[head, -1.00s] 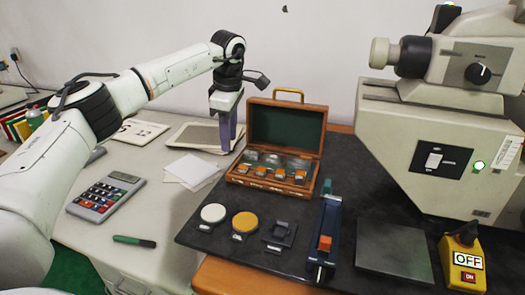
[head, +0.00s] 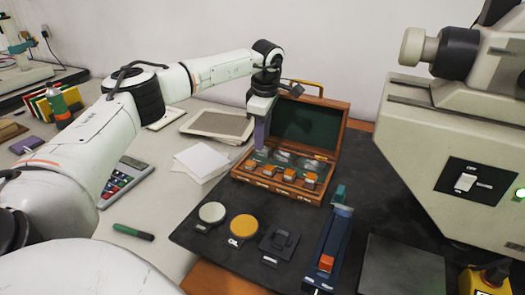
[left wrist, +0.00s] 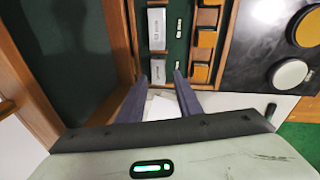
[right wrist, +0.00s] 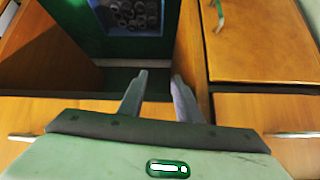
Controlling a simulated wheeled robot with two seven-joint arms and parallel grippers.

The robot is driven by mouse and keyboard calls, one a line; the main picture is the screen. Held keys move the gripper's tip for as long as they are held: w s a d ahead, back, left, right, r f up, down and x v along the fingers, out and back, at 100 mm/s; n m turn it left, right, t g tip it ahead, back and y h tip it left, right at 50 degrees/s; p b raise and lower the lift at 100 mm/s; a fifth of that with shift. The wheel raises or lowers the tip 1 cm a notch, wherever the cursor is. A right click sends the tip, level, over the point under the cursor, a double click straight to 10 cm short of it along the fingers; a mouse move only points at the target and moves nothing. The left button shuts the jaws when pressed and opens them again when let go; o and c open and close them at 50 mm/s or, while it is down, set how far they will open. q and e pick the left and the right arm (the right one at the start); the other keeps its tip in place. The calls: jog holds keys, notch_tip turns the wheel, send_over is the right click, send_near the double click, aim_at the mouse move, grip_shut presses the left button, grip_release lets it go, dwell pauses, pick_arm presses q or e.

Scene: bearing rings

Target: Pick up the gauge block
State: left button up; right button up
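The open wooden case (head: 335,160) has a green lining and holds silver gauge blocks in its back row and orange-topped pieces in front. In the left wrist view two silver blocks show, a farther one (left wrist: 157,28) and a nearer gauge block (left wrist: 159,70). My left gripper (head: 259,147) is at the case's left end, pointing down. In the left wrist view its fingers (left wrist: 160,82) are apart, with the nearer block just beyond the gap; contact is not visible. My right gripper (right wrist: 158,76) is open and empty, away from the case, facing wooden drawers.
A dark mat (head: 395,215) carries a white disc (head: 212,212), a yellow disc (head: 244,228), a dark stand (head: 280,242) and a blue holder (head: 333,240). A large machine (head: 440,130) stands at the right. The case's raised lid is beside the left gripper.

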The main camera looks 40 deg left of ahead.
pick_arm(q)
jog(key=f, duration=0.3)
jog(key=shift+w+a+f, duration=0.25)
jog(key=shift+w+f, duration=0.05)
jog(key=shift+f, duration=0.05)
grip_shut()
jog(key=shift+r, duration=0.1)
